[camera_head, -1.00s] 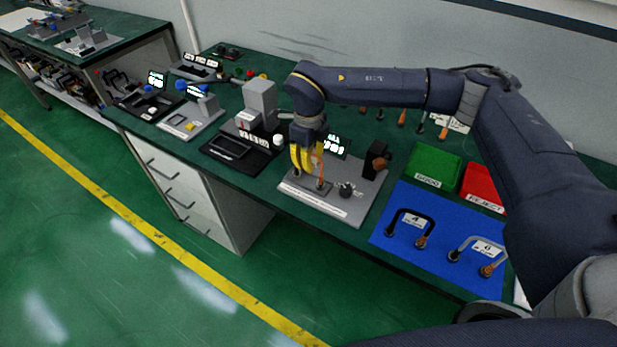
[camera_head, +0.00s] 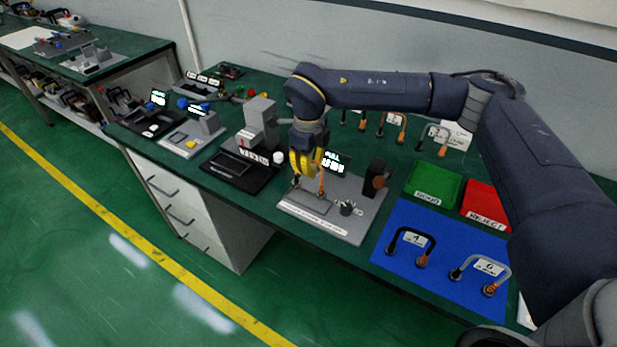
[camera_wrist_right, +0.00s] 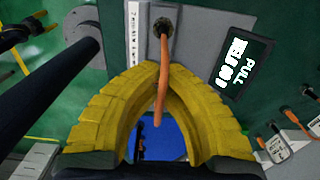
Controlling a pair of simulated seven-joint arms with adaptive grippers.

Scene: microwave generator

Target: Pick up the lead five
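My right gripper (camera_head: 304,170) has yellow fingers and points down over the grey test fixture (camera_head: 340,226). A lead with an orange cable (camera_head: 322,178) stands with its ends in this fixture. In the right wrist view, the yellow fingertips (camera_wrist_right: 158,72) close together at the orange cable (camera_wrist_right: 163,88), which runs from a dark plug seat. I cannot read this lead's number. On the blue mat (camera_head: 440,272) lie a dark lead (camera_head: 410,238) tagged 4 and a grey lead (camera_head: 481,270) tagged 6. My left gripper is not in view.
A green bin (camera_head: 435,184) and a red bin (camera_head: 486,200) stand behind the mat. Several leads (camera_head: 402,128) hang at the back. A dark block (camera_head: 376,178) and a lit display (camera_head: 333,162) stand on the fixture. Other stations (camera_head: 240,162) fill the bench's left.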

